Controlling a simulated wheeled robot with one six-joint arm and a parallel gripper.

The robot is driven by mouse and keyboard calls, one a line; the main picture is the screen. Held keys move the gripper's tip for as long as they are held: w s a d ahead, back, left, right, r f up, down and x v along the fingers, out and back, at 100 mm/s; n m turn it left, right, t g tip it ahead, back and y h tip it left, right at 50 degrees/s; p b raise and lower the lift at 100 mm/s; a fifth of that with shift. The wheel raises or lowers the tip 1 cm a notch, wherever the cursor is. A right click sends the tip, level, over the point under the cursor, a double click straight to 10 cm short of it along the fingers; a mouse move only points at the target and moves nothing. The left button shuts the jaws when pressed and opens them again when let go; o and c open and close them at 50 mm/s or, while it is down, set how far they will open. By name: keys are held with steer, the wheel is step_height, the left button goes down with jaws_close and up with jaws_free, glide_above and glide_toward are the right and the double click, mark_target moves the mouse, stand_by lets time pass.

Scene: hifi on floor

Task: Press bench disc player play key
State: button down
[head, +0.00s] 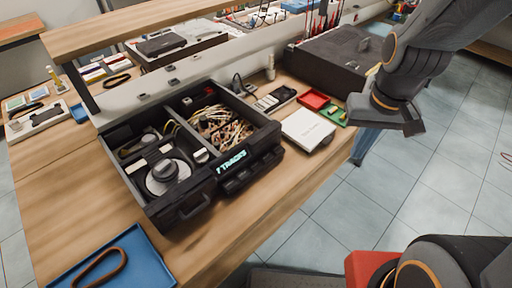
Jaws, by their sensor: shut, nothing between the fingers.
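The disc player (180,208) is a black open-topped case on the wooden bench, with a round silver-and-dark disc part (168,175) in its left bay. Its front has a lit display (232,161) reading "7 TRACKS". A row of dark keys (250,174) sits below the display. The keys are too small to tell which is play. My gripper (386,116) is shut and empty at the right, beyond the bench's right edge in the picture. It is well apart from the player. Its fingertips are hard to make out.
The player's right bay holds tangled cables (222,128). A white box (307,130), a red tray (313,100) and a green board (334,115) lie right of it. A blue tray (145,250) with a brown loop is at front left. A shelf (150,25) overhangs the back.

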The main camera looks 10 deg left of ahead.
step_height(320, 180, up, 4)
steer(key=m+g+b, duration=0.1)
steer(key=m+b, duration=0.1)
steer(key=m, duration=0.6)
glide_above(255, 165)
step_height(255, 165, down, 14)
steer(key=p, duration=0.2)
steer(key=shift+p, duration=0.35)
